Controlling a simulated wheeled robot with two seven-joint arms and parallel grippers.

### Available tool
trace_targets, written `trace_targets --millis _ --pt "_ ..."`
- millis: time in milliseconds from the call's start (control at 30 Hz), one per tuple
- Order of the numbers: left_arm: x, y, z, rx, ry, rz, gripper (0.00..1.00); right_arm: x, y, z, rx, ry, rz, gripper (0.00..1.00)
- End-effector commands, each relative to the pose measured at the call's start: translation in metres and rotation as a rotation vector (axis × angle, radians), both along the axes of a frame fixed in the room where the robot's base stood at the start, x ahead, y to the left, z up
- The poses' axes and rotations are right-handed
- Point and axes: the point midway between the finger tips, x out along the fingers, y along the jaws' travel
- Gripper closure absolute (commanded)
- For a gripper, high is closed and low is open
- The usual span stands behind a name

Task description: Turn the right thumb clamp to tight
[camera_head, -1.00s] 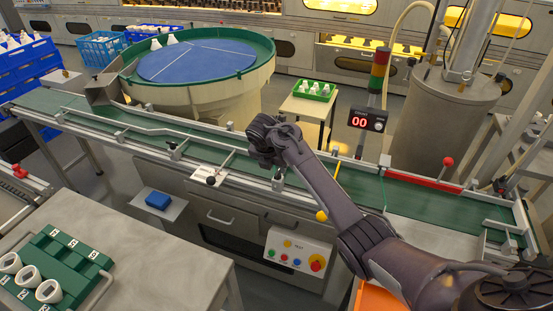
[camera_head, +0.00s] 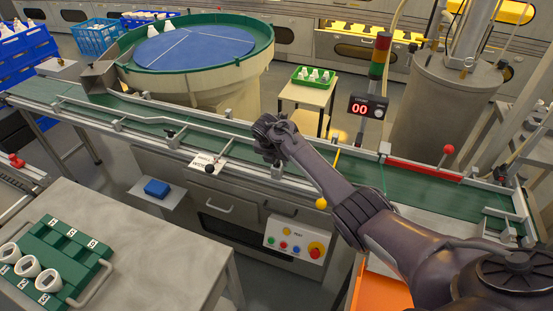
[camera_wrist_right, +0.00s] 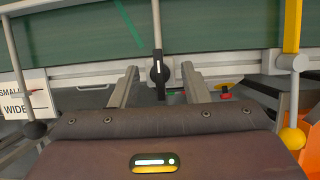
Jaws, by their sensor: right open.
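The right thumb clamp (camera_wrist_right: 158,73) is a black knob with a white line, seen in the right wrist view on a grey rod at the belt's near rail. Its white line stands upright in that picture. My right gripper (camera_wrist_right: 162,75) is open, with one finger on each side of the knob and gaps visible between. In the head view my right gripper (camera_head: 268,138) is over the near rail of the green conveyor (camera_head: 405,182), and the clamp is hard to make out there. My left gripper is not in view.
A black-ball lever (camera_wrist_right: 35,130) by a SMALL/WIDE label (camera_wrist_right: 20,104) is left of my gripper; a yellow-ball rod (camera_wrist_right: 292,138) is right. A button panel (camera_head: 297,242) is on the machine front below. A counter (camera_head: 368,108) reads 00. A grey table (camera_head: 160,245) stands front left.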

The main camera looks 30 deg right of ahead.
Motion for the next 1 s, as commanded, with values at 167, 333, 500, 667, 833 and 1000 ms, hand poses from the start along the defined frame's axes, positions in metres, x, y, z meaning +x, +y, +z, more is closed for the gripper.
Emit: trace_targets --millis 167,333,500,667,833,1000 --pt "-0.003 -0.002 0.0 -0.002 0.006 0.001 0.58 0.0 0.0 0.0 0.0 0.0 0.0 0.74" --pt "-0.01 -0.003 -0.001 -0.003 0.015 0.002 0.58 0.0 0.0 0.0 0.001 0.0 -0.001 0.96" --pt "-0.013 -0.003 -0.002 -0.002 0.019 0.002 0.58 0.0 0.0 0.0 0.001 0.0 -0.004 1.0" --pt "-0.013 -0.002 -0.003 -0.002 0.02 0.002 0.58 0.0 0.001 0.0 0.0 0.001 -0.033 1.0" --pt "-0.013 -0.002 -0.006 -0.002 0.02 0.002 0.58 0.001 0.001 0.0 -0.001 0.001 -0.113 1.0" --pt "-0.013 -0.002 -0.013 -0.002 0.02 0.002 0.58 0.002 0.002 -0.001 0.001 -0.001 -0.244 1.0"
